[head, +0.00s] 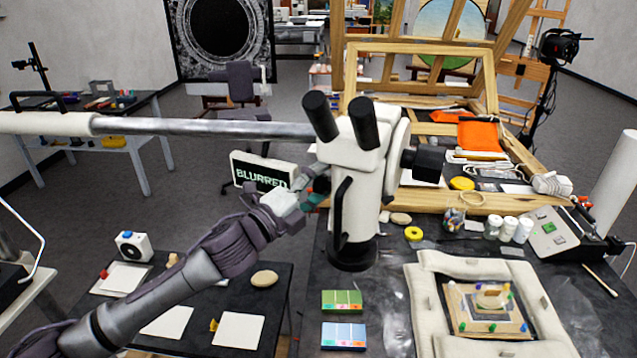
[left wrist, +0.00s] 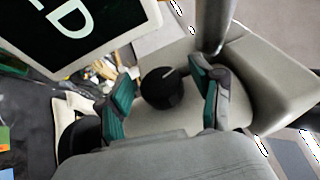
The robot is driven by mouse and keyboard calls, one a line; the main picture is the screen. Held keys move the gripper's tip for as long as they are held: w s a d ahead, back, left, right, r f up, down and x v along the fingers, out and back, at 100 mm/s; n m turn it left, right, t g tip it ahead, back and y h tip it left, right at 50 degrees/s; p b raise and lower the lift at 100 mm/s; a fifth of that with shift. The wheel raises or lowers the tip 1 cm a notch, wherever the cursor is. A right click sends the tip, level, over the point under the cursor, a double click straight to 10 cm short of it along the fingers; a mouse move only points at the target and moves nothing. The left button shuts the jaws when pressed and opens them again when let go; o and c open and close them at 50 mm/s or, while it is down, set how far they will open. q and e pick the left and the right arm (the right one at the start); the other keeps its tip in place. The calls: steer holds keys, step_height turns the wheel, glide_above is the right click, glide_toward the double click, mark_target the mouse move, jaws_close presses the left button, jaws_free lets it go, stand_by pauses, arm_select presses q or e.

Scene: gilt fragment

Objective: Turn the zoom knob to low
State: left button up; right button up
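The white microscope (head: 354,205) with black eyepieces stands over the table, carried on a grey horizontal bar (head: 210,127). In the left wrist view a round black knob (left wrist: 161,89) with a white pointer line sits on the microscope's pale side. My left gripper (head: 308,193) reaches the microscope's left side. In the left wrist view the left gripper's teal-padded fingers (left wrist: 162,99) stand open on either side of the knob, with gaps visible between pads and knob. No low or high marks can be read. My right gripper is not in view.
A screen (head: 262,174) reading "BLURRED" stands just left of the gripper, close to it. A framed gilt fragment (head: 487,308) lies within white padding (head: 425,305) at front right. Green (head: 342,300) and blue (head: 344,335) swatch cards lie below the microscope.

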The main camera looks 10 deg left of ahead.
arm_select(q)
steer(key=v, duration=1.2)
steer(key=shift+f, duration=0.15)
step_height(320, 180, down, 7)
steer(key=w+m+t+h+b, duration=0.3)
steer(key=h+b, duration=0.4)
steer(key=b, duration=1.2)
steer(key=shift+m+t+y, duration=0.3)
steer(key=shift+m, duration=0.3)
steer(key=p+x, duration=0.2)
steer(key=x, duration=0.2)
steer(key=p+x, duration=0.2)
steer(key=x, duration=0.1)
steer(key=p+x, duration=0.2)
steer(key=x, duration=0.2)
steer(key=shift+s+d+r, duration=0.2)
steer(key=shift+d+r, duration=0.1)
steer(key=shift+r, duration=0.15)
steer(key=shift+x, duration=0.8)
steer(key=shift+w+f, duration=0.1)
steer(key=shift+f, duration=0.1)
